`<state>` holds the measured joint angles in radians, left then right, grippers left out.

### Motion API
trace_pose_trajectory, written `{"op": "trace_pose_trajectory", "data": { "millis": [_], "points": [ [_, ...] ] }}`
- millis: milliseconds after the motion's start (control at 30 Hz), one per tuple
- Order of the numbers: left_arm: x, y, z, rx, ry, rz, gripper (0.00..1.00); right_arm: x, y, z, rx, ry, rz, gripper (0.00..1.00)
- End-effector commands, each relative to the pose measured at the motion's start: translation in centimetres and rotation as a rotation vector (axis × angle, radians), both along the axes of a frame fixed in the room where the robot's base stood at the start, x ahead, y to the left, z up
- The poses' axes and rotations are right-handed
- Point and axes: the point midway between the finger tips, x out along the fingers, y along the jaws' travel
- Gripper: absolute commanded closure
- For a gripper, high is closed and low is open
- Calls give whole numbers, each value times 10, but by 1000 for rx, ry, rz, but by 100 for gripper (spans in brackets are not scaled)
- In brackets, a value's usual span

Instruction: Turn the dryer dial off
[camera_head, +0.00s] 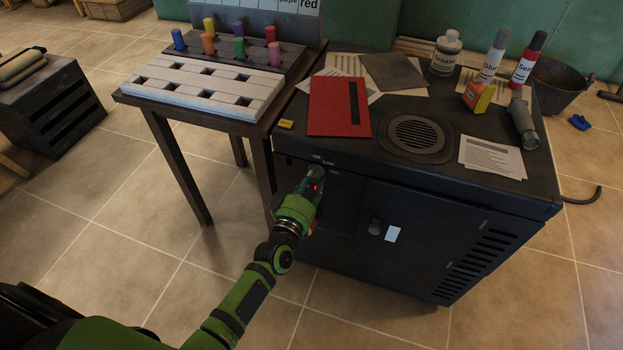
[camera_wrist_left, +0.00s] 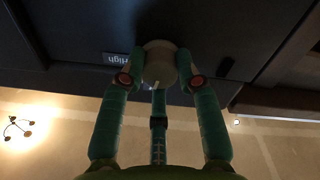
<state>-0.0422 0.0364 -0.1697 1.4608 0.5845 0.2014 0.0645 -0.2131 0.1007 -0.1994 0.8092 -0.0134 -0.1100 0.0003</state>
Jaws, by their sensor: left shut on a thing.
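The dryer (camera_head: 345,210) is a dark cabinet with a round vent on top. Its front panel carries small white dial labels at the upper left. My left gripper (camera_head: 316,180) is at that panel and covers the dial in the head view. In the left wrist view the dial (camera_wrist_left: 160,62) is a pale round knob with a small white mark at its lower edge. The fingers of my left gripper (camera_wrist_left: 160,80) are shut on the knob from both sides. A label reading "High" (camera_wrist_left: 117,58) shows upside down beside it. My right gripper is not in view.
On the dryer top lie a red folder (camera_head: 338,105), papers (camera_head: 492,158) and several bottles. A wooden table (camera_head: 190,98) with pegs stands to the left of the dryer. A dark bucket (camera_head: 558,85) stands behind at the right. The tiled floor in front is clear.

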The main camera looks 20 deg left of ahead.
Motion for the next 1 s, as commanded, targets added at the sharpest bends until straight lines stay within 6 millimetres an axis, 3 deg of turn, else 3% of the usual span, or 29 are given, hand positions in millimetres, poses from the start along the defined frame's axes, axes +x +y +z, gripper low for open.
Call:
{"op": "trace_pose_trajectory", "data": {
  "millis": [400,900,933,967,1000],
  "points": [
    [1,0,2,-172,2,1,99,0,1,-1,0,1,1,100],
    [1,1,2,-190,1,1,99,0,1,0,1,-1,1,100],
    [1,1,2,-190,1,1,55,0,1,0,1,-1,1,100],
    [1,1,2,-190,1,1,43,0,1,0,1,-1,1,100],
    [1,0,2,-190,1,1,43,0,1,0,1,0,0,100]
  ]
}}
